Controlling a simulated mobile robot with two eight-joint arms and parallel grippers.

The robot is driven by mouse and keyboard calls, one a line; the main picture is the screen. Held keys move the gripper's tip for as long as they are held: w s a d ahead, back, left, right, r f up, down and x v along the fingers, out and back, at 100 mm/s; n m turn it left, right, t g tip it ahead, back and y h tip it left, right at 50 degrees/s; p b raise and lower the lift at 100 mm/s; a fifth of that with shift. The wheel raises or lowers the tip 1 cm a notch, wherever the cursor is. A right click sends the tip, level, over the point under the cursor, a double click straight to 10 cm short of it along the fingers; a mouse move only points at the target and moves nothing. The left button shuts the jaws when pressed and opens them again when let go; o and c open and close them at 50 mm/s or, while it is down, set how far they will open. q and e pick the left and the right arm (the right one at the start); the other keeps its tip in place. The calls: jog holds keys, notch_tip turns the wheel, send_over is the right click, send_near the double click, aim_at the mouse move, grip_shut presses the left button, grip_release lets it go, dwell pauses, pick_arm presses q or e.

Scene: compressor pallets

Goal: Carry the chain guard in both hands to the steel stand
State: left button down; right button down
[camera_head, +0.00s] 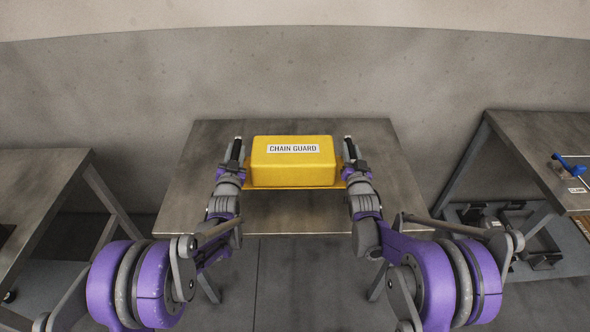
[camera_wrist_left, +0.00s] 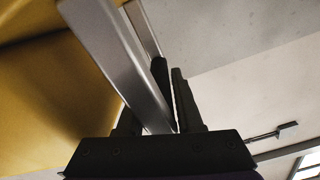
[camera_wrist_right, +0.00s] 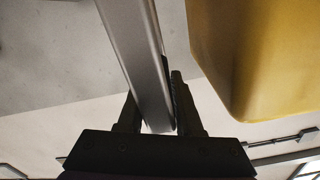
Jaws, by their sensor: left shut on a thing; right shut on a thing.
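The yellow chain guard (camera_head: 292,170), with a white label reading CHAIN GUARD, is between my two grippers in the head view, in front of or over the middle steel table. My left gripper (camera_head: 236,152) is shut on a grey metal bar (camera_wrist_left: 120,65) at the guard's left side. My right gripper (camera_head: 350,152) is shut on a like bar (camera_wrist_right: 138,60) at its right side. The guard's yellow body also shows in the left wrist view (camera_wrist_left: 50,95) and the right wrist view (camera_wrist_right: 250,55). I cannot tell whether the guard touches the tabletop.
The middle steel table (camera_head: 295,212) has a bare top around the guard. Another table (camera_head: 45,175) stands at the left. A table at the right (camera_head: 530,135) bears a blue-handled tool (camera_head: 568,164), with a dark frame (camera_head: 505,222) below it. A wall rises behind.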

pick_arm(q)
jog(key=shift+d+f, duration=0.1)
jog(key=shift+f, duration=0.45)
pick_arm(e)
jog(key=shift+a+f, duration=0.2)
jog(key=shift+f, duration=0.35)
pick_arm(q)
jog(key=shift+f+b, duration=0.1)
jog(key=shift+b, duration=0.25)
